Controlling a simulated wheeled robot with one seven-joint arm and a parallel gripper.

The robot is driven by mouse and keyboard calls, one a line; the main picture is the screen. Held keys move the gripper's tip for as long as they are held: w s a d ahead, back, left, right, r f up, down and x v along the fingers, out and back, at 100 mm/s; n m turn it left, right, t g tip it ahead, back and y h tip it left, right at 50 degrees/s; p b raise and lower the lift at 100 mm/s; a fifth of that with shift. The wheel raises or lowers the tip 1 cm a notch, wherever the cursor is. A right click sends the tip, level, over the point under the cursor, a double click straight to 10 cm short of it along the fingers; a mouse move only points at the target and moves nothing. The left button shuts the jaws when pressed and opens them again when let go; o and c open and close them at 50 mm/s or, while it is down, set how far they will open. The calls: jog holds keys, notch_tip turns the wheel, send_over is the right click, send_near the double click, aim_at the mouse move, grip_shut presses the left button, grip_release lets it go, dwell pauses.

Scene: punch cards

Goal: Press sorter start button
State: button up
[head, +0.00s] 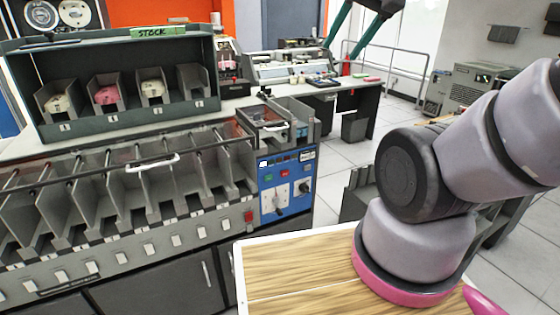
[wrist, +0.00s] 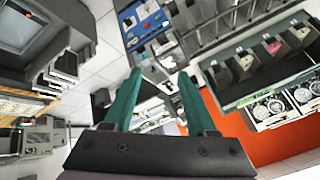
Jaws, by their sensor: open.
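The sorter (head: 120,200) is a long grey machine with a row of slanted pockets along the left of the head view. At its right end is a blue control panel (head: 266,204) with a small green button (head: 268,178), a small red button (head: 284,174) and dark knobs on white plates. Which one is the start button I cannot read. The blue panel (wrist: 127,12) also shows at the top of the wrist view, upside down. My gripper (head: 341,50) is raised high, right of and apart from the panel. Its teal fingers (wrist: 159,73) are open and empty.
A grey stock rack (head: 125,117) with several bins of cards stands on the sorter. A red switch (head: 248,216) sits on its lower front. A desk (head: 350,80) with equipment stands behind.

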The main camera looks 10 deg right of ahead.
grip_shut()
dwell(1.5)
